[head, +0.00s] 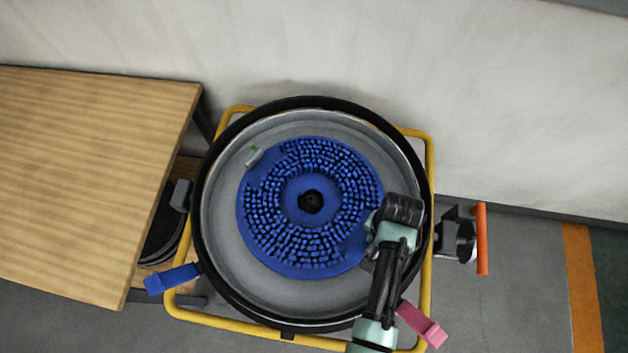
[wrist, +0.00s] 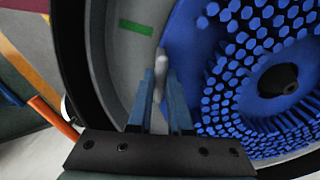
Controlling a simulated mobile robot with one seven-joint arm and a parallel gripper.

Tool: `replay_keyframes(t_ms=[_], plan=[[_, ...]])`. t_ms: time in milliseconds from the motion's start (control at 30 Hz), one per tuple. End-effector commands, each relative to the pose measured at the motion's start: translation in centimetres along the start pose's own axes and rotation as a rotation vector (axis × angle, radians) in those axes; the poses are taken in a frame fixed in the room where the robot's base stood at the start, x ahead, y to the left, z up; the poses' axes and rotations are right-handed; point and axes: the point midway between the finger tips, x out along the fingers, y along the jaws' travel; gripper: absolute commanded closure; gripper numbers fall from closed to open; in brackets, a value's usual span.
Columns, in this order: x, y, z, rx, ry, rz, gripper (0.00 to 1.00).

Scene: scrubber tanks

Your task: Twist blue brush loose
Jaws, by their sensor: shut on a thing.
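The round blue brush (head: 312,262) lies bristles up inside the grey pan, with a dark hole at its centre. It fills the right of the wrist view (wrist: 215,60). A small grey lug (head: 254,157) shows at its upper-left edge. My gripper (head: 370,225) is at the brush's right edge and hides that part of it in the head view. In the wrist view my gripper (wrist: 161,90) is shut on another upright grey lug (wrist: 160,64) at the brush's rim. A green mark (wrist: 135,27) is on the pan close by.
The grey pan (head: 225,215) has a high black rim (head: 207,150) and sits in a yellow frame (head: 428,165). A blue lever (head: 172,279), a pink lever (head: 422,325) and an orange bar (head: 482,239) stick out around it. A wooden table (head: 80,180) stands left.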

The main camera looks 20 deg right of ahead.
Motion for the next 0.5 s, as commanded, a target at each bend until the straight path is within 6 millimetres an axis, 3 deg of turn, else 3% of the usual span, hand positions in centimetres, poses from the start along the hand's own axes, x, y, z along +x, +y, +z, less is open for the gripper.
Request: replay_keyframes(t_ms=[500], plan=[[0.04, 0.03, -0.57, -0.029, -0.001, 0.002, 1.00]])
